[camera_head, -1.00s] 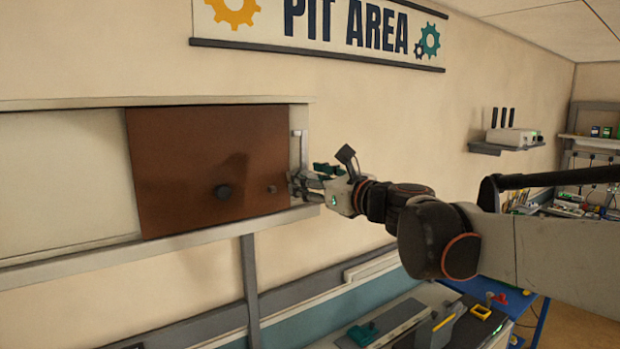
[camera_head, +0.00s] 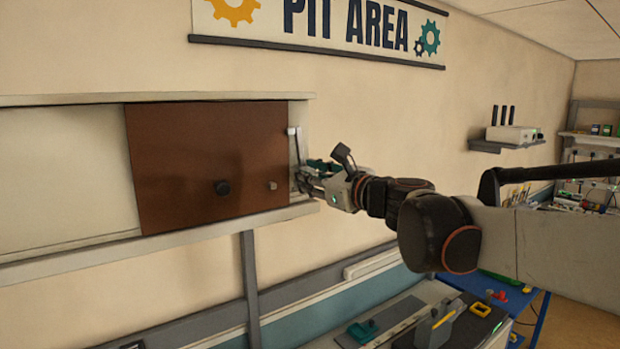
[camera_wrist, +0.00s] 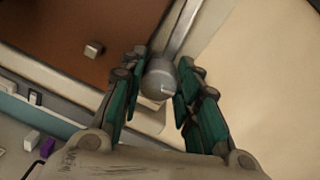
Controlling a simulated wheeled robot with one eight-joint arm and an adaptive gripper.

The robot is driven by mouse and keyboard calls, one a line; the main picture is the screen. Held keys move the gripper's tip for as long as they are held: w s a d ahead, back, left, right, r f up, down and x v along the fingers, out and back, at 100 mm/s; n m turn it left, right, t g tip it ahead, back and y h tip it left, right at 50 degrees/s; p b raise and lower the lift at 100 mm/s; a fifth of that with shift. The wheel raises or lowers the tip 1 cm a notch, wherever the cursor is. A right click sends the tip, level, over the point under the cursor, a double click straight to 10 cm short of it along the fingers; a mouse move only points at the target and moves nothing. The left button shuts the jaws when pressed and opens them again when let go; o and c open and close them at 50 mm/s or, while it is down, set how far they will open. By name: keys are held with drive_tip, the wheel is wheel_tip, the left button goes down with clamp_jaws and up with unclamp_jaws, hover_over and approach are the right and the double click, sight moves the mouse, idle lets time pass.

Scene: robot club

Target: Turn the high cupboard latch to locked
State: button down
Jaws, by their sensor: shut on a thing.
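The brown cupboard door (camera_head: 205,165) is set in a pale frame high on the wall. The latch (camera_head: 296,146) is a light grey bar at the door's right edge; its lower part is partly hidden by my gripper (camera_head: 301,180). In the wrist view the latch bar (camera_wrist: 184,28) runs down to a round grey knob (camera_wrist: 160,80). My gripper's green-padded fingers (camera_wrist: 160,92) are on either side of this knob, shut on it. A small square peg (camera_wrist: 94,49) stands on the door left of the knob, apart from my fingers.
A workbench with a grey tool (camera_head: 437,328) and a yellow part (camera_head: 480,309) lies below. A wall shelf (camera_head: 506,145) is at the right. The wall between is bare.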

drive_tip(key=n+b, duration=0.1)
drive_tip(key=n, duration=0.6)
drive_tip(key=shift+n+h+b, duration=0.3)
drive_tip(key=shift+n+b, duration=0.05)
drive_tip(key=shift+n, duration=0.05)
drive_tip(key=n, duration=0.4)
drive_tip(key=shift+s+a+h+b, duration=0.1)
drive_tip(key=shift+h+b, duration=0.2)
drive_tip(key=shift+b, duration=0.1)
drive_tip(key=shift+n+b, duration=0.3)
drive_tip(key=shift+n, duration=1.5)
drive_tip(key=c, duration=1.2)
unclamp_jaws()
drive_tip(key=shift+a, duration=0.1)
drive_tip(key=shift+s, duration=0.1)
